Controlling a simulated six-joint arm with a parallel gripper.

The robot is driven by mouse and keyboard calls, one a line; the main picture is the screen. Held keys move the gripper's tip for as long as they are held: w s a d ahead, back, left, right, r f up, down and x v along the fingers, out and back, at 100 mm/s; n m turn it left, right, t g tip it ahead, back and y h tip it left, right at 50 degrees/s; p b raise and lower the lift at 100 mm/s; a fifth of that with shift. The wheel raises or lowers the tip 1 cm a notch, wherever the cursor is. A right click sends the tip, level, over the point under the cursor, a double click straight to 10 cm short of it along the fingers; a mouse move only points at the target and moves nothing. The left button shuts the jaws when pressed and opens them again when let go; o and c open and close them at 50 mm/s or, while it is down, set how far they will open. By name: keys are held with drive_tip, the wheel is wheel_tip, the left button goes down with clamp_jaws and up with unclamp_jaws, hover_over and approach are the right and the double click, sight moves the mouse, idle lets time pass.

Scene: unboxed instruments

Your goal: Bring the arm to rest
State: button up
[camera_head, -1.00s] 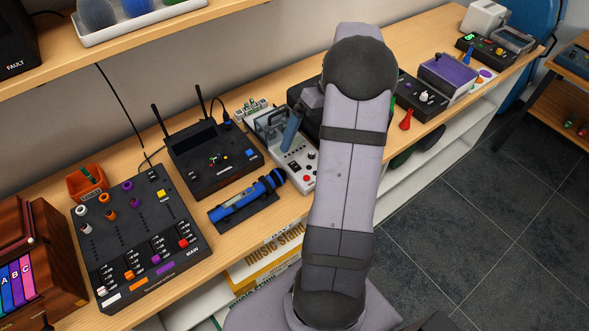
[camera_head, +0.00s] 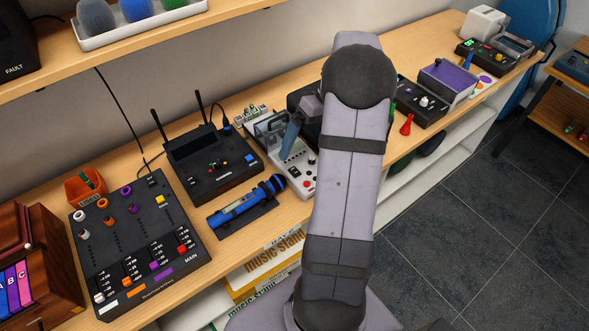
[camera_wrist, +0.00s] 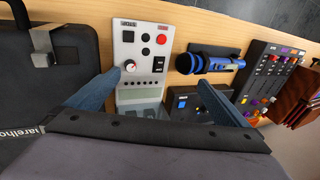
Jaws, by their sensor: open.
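My gripper (camera_wrist: 158,82) is open, with its two blue fingers spread apart in the wrist view. Nothing is held between them. They hang above or in front of a light grey control panel (camera_wrist: 144,48) with red, black and white knobs and buttons; I cannot tell the exact gap. In the head view one blue finger shows beside my arm, over the same panel (camera_head: 303,178). My arm stands across the middle of the head view and hides the rest of the gripper and part of the table.
A blue microphone (camera_head: 240,208) lies on a dark stand. A black mixer (camera_head: 135,240), a black receiver with antennas (camera_head: 195,160) and an orange box (camera_head: 85,188) stand left. A black case (camera_wrist: 45,75) stands beside the panel. A red pawn (camera_head: 407,125) stands right of my arm.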

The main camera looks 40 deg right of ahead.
drive_tip(key=shift+r, duration=0.1)
drive_tip(key=p+v, duration=0.8)
drive_tip(key=v, duration=0.1)
drive_tip(key=shift+d+r+p, duration=0.25)
drive_tip(key=shift+r+p, duration=0.1)
drive_tip(key=shift+s, duration=0.1)
